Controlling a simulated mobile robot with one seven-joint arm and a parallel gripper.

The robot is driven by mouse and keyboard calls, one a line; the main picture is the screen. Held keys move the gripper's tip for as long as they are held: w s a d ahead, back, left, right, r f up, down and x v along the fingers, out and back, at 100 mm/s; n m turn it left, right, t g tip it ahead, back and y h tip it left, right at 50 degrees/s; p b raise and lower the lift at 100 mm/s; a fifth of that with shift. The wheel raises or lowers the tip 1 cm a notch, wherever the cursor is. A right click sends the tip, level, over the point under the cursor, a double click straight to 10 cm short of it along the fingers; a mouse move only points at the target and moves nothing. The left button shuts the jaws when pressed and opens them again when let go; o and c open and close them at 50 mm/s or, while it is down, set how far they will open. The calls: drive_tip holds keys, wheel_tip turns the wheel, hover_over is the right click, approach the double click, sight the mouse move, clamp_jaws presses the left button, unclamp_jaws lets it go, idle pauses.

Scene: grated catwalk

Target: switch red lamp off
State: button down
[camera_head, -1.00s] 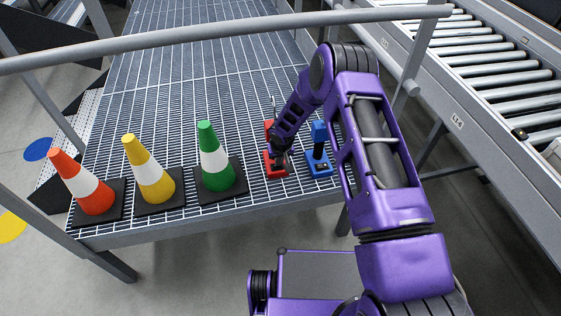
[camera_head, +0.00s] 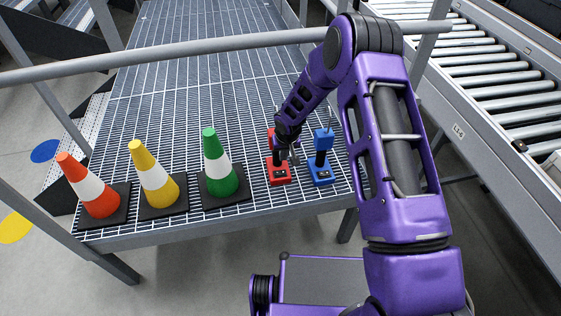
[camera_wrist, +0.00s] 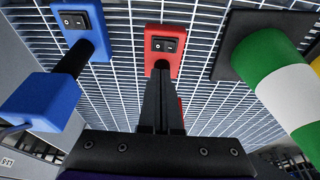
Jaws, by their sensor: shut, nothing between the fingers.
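The red lamp has a red base (camera_head: 279,174) with a black rocker switch and a red head (camera_head: 271,138), partly covered by my arm. It stands on the grating, right of the green cone. My gripper (camera_head: 291,156) is shut and empty, just above the red base. In the wrist view, my shut fingers (camera_wrist: 161,72) point toward the red base (camera_wrist: 164,61). Its rocker switch (camera_wrist: 164,45) shows just beyond the fingertips. The fingers hide the stem and most of the red head. I cannot tell whether the lamp is lit or the fingertips touch it.
A blue lamp (camera_head: 321,175) with its own switch stands close to the right. Green (camera_head: 219,176), yellow (camera_head: 155,182) and orange (camera_head: 95,195) cones stand to the left. A grey handrail (camera_head: 200,50) crosses above the grating. A roller conveyor (camera_head: 500,80) is at the right. The grating behind is clear.

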drive_tip(key=v, duration=0.2)
drive_tip(key=d+v, duration=0.1)
drive_tip(key=v, duration=0.2)
idle(0.4)
